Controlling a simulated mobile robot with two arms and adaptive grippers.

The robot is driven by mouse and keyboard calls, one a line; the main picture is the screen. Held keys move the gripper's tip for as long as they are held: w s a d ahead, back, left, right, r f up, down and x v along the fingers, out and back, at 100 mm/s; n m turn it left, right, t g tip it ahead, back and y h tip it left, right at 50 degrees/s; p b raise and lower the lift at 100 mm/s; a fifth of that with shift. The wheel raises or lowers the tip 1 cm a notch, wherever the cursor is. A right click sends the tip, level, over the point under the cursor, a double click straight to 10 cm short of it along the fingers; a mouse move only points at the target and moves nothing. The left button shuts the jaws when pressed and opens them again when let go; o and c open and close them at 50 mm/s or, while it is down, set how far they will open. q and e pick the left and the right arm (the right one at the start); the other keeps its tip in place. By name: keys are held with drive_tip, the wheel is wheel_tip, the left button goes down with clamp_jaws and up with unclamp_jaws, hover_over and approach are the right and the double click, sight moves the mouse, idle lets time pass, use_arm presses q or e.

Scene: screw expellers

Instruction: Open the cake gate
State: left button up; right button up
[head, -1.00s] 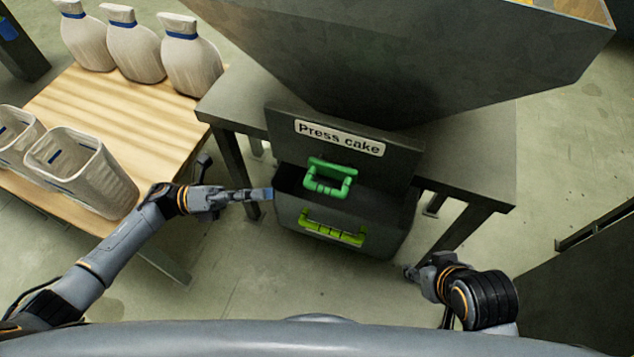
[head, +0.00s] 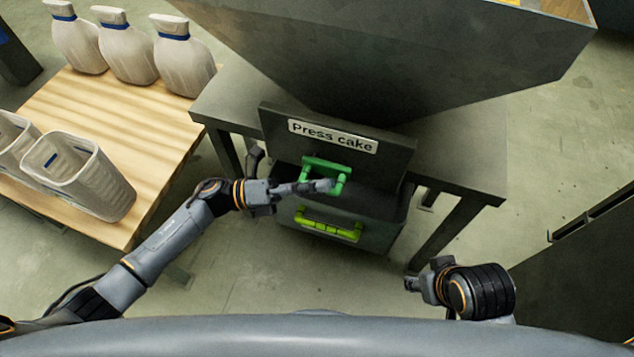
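The cake gate is a dark upright panel (head: 390,155) with a white "Press cake" label (head: 333,136) and a green handle (head: 322,164), below the large hopper. A dark box (head: 372,237) with a yellow-green handle (head: 330,227) sits under it. My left gripper (head: 326,186) is at the green handle, its fingers overlapping the handle's lower part. Whether it touches or grips the handle cannot be told. My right gripper (head: 411,284) is low at the right, apart from the box, its fingers small and partly hidden.
The grey hopper (head: 400,60) hangs above the panel on a dark metal table (head: 465,150). A wooden table (head: 150,130) at left carries several tied sacks (head: 180,58) and open bins (head: 88,180). A dark structure (head: 585,265) stands at right. Floor is clear between.

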use_arm(q)
clamp_jaws()
drive_tip(key=s, duration=0.1)
drive_tip(key=s+a, duration=0.1)
drive_tip(key=s, duration=0.1)
drive_tip(key=s+p, duration=0.1)
drive_tip(key=s, duration=0.1)
drive_tip(key=shift+s+a, duration=0.15)
drive_tip(key=shift+a, duration=0.25)
unclamp_jaws()
